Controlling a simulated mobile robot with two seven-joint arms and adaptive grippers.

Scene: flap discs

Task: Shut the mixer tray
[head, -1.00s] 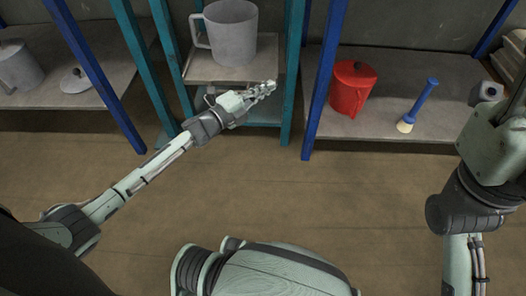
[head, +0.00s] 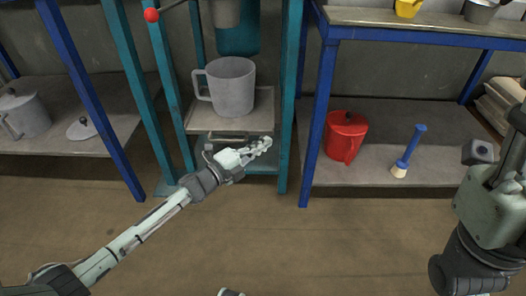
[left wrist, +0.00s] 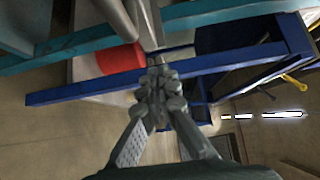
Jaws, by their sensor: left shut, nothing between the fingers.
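The mixer is a teal upright frame (head: 290,95) with a red-knobbed lever (head: 151,15) at its top left. Its grey tray (head: 262,108) carries a grey jug (head: 232,88) standing upright. My left gripper (head: 266,143) is shut and empty, at the tray's front right by the frame's right post. Whether it touches the tray cannot be told. In the left wrist view its closed fingers (left wrist: 160,78) show ahead of a blue beam and the red can (left wrist: 122,60). My right arm shows at the right, but its fingers are out of view.
A blue-legged bench (head: 430,30) stands right of the mixer. Its lower shelf (head: 385,115) holds the red can (head: 345,136) and a blue-handled brush (head: 409,150). A grey pot (head: 24,115) and a lid (head: 81,129) lie on a left shelf.

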